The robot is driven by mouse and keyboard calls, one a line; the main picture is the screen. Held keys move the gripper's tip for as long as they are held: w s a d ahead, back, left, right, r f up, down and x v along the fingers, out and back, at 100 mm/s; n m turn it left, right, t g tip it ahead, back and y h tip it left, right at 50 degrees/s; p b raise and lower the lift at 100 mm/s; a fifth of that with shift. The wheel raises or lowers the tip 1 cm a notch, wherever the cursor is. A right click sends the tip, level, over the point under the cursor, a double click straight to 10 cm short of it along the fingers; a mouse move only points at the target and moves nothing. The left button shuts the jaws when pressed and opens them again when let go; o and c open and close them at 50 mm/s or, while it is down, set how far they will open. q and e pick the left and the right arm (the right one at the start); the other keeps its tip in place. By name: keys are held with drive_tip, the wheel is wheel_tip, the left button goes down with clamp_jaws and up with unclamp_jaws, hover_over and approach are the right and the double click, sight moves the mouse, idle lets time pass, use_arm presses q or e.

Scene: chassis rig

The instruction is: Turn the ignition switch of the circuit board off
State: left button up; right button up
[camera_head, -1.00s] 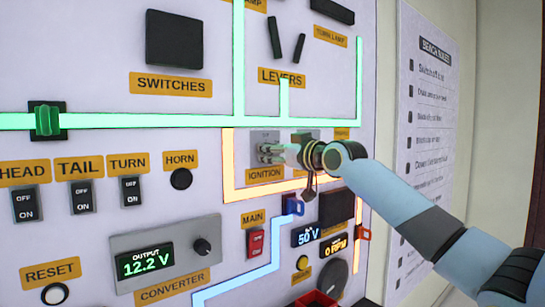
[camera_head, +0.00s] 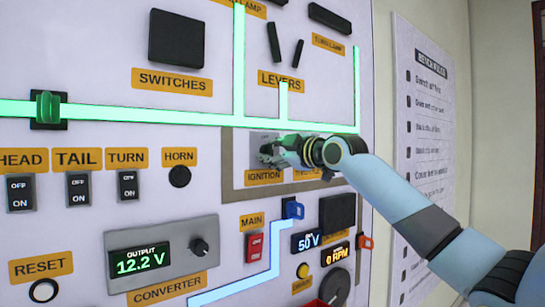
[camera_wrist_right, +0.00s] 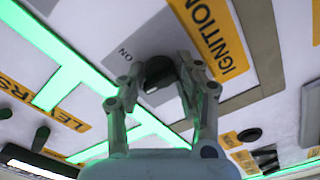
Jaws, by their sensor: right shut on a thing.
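The ignition switch is a dark knob (camera_wrist_right: 158,72) on a grey plate beside the yellow IGNITION label (camera_wrist_right: 212,35) in the right wrist view; lettering that looks like "ON" is beside it. In the head view the switch (camera_head: 266,152) is small and partly covered by my gripper, above its IGNITION label (camera_head: 265,176). My right gripper (camera_head: 279,148) is shut on the knob, a finger on either side of it in the wrist view. The knob's exact pointing direction is hard to tell. My left gripper is not in view.
The board carries a lit green line (camera_head: 190,117) and a lit blue line (camera_head: 245,280). Near the switch are the red MAIN switch (camera_head: 256,245), levers (camera_head: 273,42) and a converter reading 12.2 V (camera_head: 140,262). The line around the ignition plate is dull (camera_head: 226,170).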

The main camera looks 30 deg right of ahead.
drive_tip(key=shift+n, duration=0.5)
drive_tip(key=o, duration=1.1)
drive_tip(key=s, duration=0.7)
drive_tip(key=shift+s+d, duration=0.25)
